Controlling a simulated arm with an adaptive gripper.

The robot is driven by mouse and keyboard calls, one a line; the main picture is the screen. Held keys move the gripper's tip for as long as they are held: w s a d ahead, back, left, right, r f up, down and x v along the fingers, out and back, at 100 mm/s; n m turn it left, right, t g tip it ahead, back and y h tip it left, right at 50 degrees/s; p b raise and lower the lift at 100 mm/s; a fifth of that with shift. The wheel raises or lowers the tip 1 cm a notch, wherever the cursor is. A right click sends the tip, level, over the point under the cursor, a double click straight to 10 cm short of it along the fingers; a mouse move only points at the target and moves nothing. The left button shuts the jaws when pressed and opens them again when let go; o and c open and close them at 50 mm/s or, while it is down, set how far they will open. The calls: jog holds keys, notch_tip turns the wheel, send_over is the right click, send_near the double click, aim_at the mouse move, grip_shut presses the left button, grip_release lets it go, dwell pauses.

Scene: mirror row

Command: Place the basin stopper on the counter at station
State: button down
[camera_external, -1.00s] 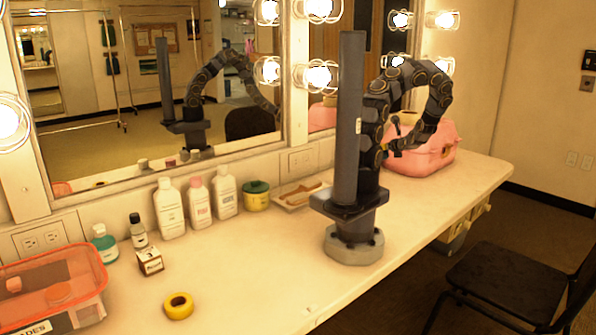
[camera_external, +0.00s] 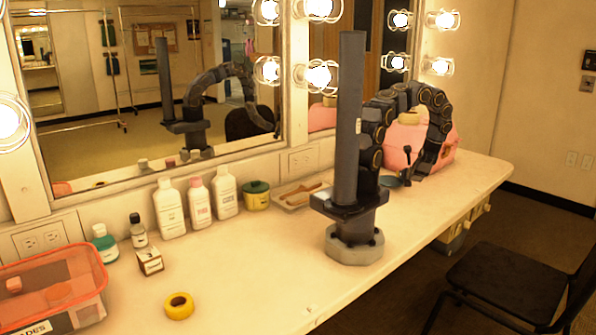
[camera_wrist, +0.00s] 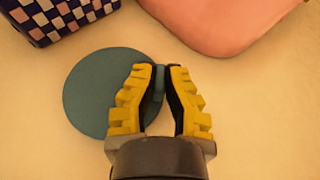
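The basin stopper (camera_wrist: 95,95) is a flat teal disc on the counter in the wrist view, with a small upright tab at its right edge. In the external view the stopper (camera_external: 391,182) shows as a small blue-grey patch beyond my arm's base, before the pink case. My gripper (camera_wrist: 160,75) has yellow ribbed fingers drawn close together, one on each side of the tab. They appear shut on it; the contact is partly hidden. The disc lies to the left of the fingers and looks level on the counter (camera_external: 245,265).
A pink case (camera_external: 440,150) stands behind the stopper, and a checkered box (camera_wrist: 50,15) lies near it. Bottles (camera_external: 198,203), a yellow-green jar (camera_external: 256,195) and a tray (camera_external: 300,195) line the mirror. A tape roll (camera_external: 179,306) and clear bin (camera_external: 60,285) are at left. The front middle counter is clear.

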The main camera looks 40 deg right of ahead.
jog(key=shift+f, duration=0.35)
jog(key=shift+f, duration=0.15)
jog(key=c, duration=1.2)
grip_release()
jog(key=shift+o, duration=0.2)
jog(key=shift+s+r, duration=0.1)
jog(key=shift+r, duration=0.15)
jog(key=v, duration=1.1)
jog(key=shift+s+a, duration=0.3)
jog(key=shift+a, duration=0.05)
jog(key=shift+w, duration=0.1)
